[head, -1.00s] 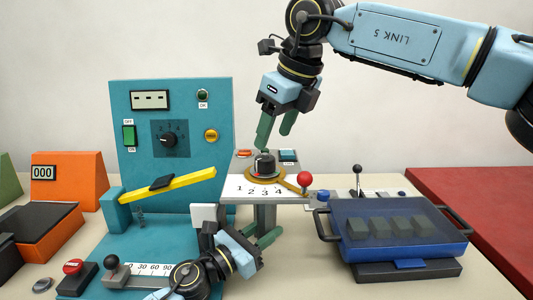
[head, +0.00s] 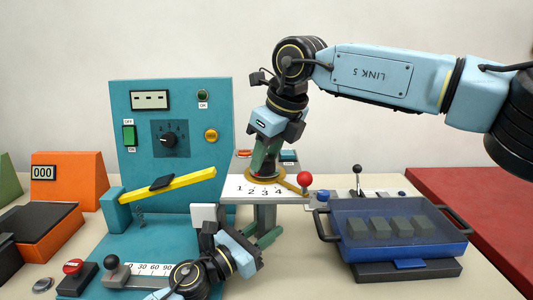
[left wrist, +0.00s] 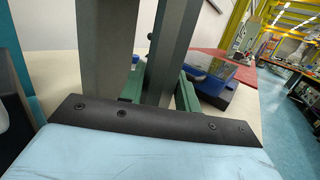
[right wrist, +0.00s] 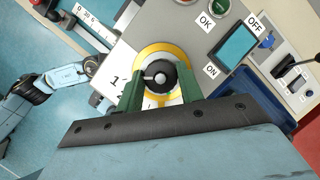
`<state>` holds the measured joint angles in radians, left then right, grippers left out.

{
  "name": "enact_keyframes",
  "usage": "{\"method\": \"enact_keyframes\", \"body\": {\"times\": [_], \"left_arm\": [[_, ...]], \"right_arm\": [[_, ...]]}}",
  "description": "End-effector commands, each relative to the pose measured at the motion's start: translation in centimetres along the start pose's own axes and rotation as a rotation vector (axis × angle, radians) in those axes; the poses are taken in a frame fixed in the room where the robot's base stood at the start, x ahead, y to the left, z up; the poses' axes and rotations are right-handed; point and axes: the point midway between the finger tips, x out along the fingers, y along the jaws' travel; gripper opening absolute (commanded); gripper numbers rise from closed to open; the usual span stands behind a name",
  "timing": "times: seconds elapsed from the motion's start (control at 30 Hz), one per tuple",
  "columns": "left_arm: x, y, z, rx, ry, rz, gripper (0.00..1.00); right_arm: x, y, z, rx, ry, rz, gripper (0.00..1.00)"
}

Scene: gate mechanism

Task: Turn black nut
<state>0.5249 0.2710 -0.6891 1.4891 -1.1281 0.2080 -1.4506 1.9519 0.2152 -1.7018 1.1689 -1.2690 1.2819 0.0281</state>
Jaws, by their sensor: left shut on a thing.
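The black nut (right wrist: 162,76) sits in a yellow ring on the numbered plate in the right wrist view. In the head view it is mostly hidden behind my right gripper's fingers. My right gripper (head: 265,162) points down over the nut, and its green fingers also show in the right wrist view (right wrist: 161,92), open, one on each side of the nut. Contact with it cannot be told. My left gripper (head: 269,238) is low under the numbered plate (head: 238,190), shut on the grey post (head: 265,216) that bears the plate.
A red ball lever (head: 305,179) stands at the plate's right edge. A teal panel (head: 210,110) with a yellow bar (head: 190,181) rises on the left. A blue clear-lidded box (head: 395,225) stands at the right. The space above the plate is free apart from my right arm.

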Motion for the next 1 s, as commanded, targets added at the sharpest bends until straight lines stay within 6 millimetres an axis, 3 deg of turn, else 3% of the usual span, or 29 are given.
{"method": "enact_keyframes", "body": {"times": [0.07, 0.47, 1.0], "left_arm": [[0.00, 0.01, 0.01, 0.000, 0.000, 0.000, 0.05], [0.00, 0.01, 0.01, 0.000, 0.000, 0.000, 0.05], [0.00, 0.00, 0.01, 0.000, 0.000, 0.000, 0.05]], "right_arm": [[-0.01, -0.01, 0.00, 0.000, 0.000, 0.000, 0.14], [0.01, 0.09, 0.01, 0.073, 0.007, -0.032, 0.14], [0.12, 0.27, 0.14, 0.500, 0.030, -0.210, 0.14]]}}
